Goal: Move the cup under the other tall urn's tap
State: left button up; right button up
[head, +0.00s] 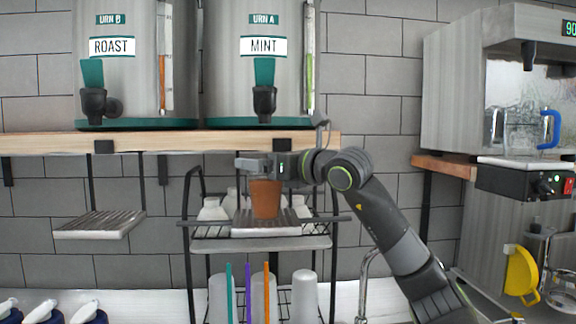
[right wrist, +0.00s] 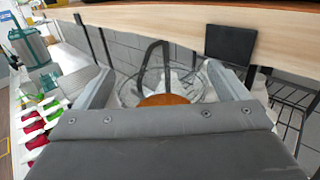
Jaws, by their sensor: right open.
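The cup (head: 266,200) looks brown and stands upright on the drip tray (head: 265,230) below urn A (head: 262,55), labelled MINT, and its tap (head: 264,100). In the right wrist view the cup (right wrist: 163,99) shows a clear rim with orange-brown inside. My right gripper (head: 252,166) is at the cup's top, just under the wooden shelf. In the right wrist view its open fingers (right wrist: 160,88) lie on either side of the cup. Urn B (head: 115,60), labelled ROAST, stands to the left, with its tap (head: 94,100) above an empty drip tray (head: 98,224). My left gripper is out of view.
The wooden shelf (head: 180,142) carries both urns and runs close above my right gripper. A wire rack (head: 195,235) with white bottles and clear cups stands around and below the cup's tray. Between the two drip trays there is a gap with shelf brackets above.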

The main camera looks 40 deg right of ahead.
jog(key=b+v, duration=0.7)
jog(key=v, duration=0.4)
jog(key=shift+s, duration=0.3)
jog(key=shift+f, duration=0.1)
